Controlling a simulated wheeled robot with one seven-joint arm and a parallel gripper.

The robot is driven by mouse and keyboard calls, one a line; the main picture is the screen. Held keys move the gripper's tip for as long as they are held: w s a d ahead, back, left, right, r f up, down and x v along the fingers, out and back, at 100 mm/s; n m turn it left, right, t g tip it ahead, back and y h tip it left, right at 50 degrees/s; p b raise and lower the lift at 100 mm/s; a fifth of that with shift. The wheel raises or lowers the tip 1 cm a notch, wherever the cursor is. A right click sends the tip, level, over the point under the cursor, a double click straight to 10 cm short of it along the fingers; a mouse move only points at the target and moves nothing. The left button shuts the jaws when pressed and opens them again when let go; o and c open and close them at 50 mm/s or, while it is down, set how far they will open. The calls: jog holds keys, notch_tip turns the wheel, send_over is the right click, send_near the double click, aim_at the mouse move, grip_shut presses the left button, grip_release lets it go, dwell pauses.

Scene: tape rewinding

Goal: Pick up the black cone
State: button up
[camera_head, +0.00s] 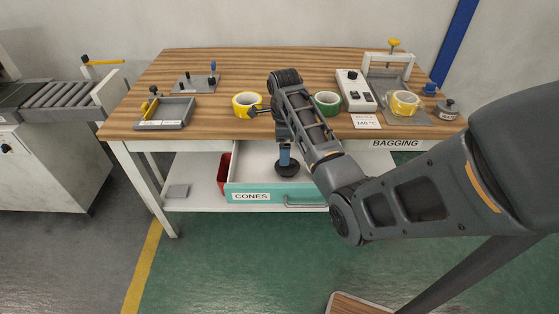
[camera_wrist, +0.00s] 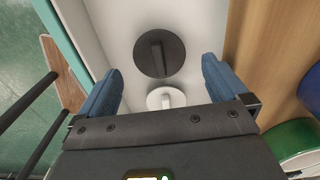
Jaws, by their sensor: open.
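The black cone (camera_wrist: 160,52) lies in the white-lined drawer, seen from above as a dark round disc with a raised bar across it. In the head view the black cone (camera_head: 288,170) sits inside the open drawer marked CONES (camera_head: 310,187). A smaller white cone (camera_wrist: 166,98) is beside it, nearer my gripper's body in the wrist view. My gripper (camera_wrist: 161,66) points down into the drawer with its blue fingers spread, one on each side of the black cone. In the head view my gripper (camera_head: 284,152) is just above the cone. Contact cannot be told.
The wooden table edge (camera_head: 215,137) runs close behind the drawer. A red bin (camera_head: 223,170) stands left of the drawer.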

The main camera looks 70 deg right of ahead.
aim_at(289, 171)
jog(key=f, duration=0.4)
jog(key=s+f, duration=0.1)
jog(key=f, duration=0.1)
jog(key=shift+w+f, duration=0.1)
jog(key=shift+f, duration=0.6)
jog(key=shift+c, duration=0.2)
jog(key=c, duration=0.7)
jog(key=shift+c, duration=0.2)
jog(key=shift+r, duration=0.15)
